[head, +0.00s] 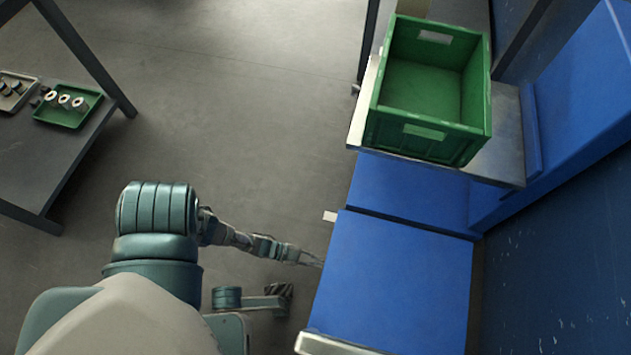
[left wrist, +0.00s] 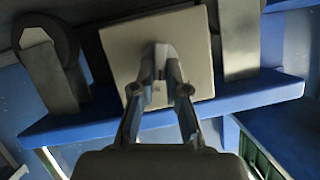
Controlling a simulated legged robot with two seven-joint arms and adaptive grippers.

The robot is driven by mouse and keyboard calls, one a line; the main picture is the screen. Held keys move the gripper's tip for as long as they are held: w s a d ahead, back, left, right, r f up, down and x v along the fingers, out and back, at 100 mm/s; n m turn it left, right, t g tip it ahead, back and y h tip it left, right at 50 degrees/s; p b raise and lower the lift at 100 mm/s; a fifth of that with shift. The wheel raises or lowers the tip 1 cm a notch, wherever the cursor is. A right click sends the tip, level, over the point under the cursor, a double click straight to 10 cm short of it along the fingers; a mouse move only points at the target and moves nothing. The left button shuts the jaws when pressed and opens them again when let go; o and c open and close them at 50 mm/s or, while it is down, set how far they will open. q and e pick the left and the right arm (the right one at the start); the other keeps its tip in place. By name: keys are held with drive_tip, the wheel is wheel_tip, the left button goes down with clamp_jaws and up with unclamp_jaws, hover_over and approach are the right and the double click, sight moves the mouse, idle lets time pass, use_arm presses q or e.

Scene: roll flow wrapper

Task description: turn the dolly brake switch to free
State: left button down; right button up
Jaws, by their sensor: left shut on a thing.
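In the left wrist view a pale square plate (left wrist: 120,52) is fixed at the blue frame (left wrist: 258,97) of the dolly. A small grey switch piece (left wrist: 160,50) stands out from the middle of the plate. My left gripper (left wrist: 161,75) is shut on this switch, and its fingertips partly cover it. I cannot tell the switch's setting. In the head view my left gripper (head: 316,262) reaches the left side of the blue dolly (head: 390,285); the switch is hidden there. My right gripper is not in view.
A green crate (head: 428,90) stands on a metal surface (head: 508,140) behind the dolly. A dark table (head: 85,135) with a green tray (head: 45,115) is at the far left. A dark caster (left wrist: 38,40) is left of the plate. The floor between is clear.

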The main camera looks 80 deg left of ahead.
use_arm(q)
drive_tip(key=n+h, duration=0.1)
drive_tip(key=n, duration=0.1)
drive_tip(key=n+g+h, duration=0.1)
drive_tip(key=n, duration=0.1)
drive_tip(key=w+a+n+h, duration=0.1)
drive_tip(key=shift+n+h, duration=0.4)
idle(0.7)
drive_tip(key=c, duration=1.4)
unclamp_jaws()
drive_tip(key=shift+o, duration=1.1)
drive_tip(key=shift+f, duration=0.1)
